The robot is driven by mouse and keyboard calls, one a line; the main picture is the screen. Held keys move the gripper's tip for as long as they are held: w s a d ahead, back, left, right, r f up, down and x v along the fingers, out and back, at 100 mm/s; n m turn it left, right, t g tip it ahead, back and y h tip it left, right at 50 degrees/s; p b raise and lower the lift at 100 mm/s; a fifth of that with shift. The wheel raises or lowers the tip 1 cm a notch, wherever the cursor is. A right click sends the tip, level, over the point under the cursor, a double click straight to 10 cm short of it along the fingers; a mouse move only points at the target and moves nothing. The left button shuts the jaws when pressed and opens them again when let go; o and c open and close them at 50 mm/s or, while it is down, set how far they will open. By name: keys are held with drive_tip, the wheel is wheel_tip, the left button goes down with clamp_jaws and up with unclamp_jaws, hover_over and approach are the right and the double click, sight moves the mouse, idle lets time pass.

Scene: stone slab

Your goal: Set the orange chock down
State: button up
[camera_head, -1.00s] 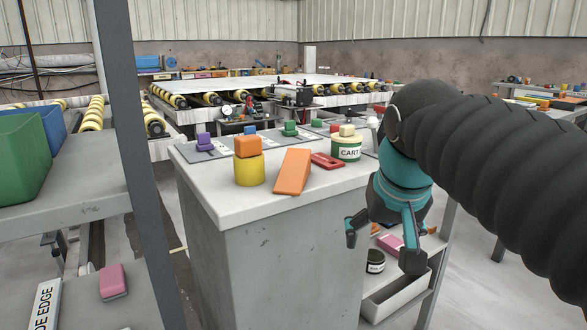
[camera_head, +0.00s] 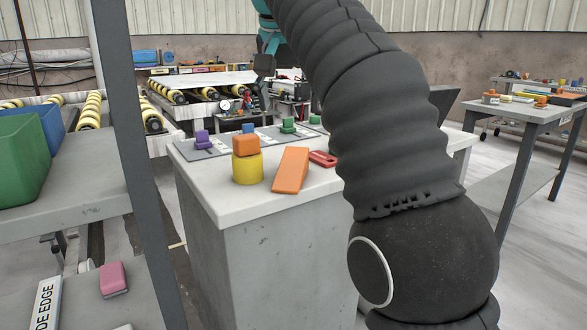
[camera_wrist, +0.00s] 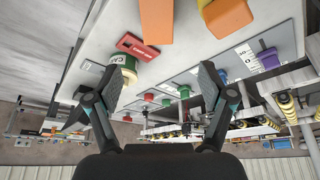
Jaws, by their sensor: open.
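The orange chock (camera_head: 291,170), a wedge, lies on the pale top of the stone slab block (camera_head: 235,208), near its front edge. It stands apart from the yellow cylinder (camera_head: 248,170), which carries an orange block (camera_head: 245,145). In the wrist view the chock (camera_wrist: 156,18) shows at the top, cut off by the frame edge. My gripper (camera_wrist: 158,84) is open, with nothing between its fingers and clear of the chock.
A red piece (camera_head: 322,159) lies right of the chock. A labelled tin (camera_wrist: 121,70) shows beside it in the wrist view; my arm hides it in the head view. Purple (camera_head: 202,138) and green pieces (camera_head: 288,126) stand on grey plates behind. A dark post (camera_head: 130,150) rises at left.

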sight(296, 151)
drive_tip(key=b+x, duration=0.6)
drive_tip(key=x, duration=0.7)
drive_tip(key=shift+w+d+f, duration=0.1)
drive_tip(key=shift+d+f, duration=0.1)
drive_tip(key=shift+f, duration=0.1)
drive_tip(key=c, duration=1.4)
drive_tip(key=shift+r, duration=0.2)
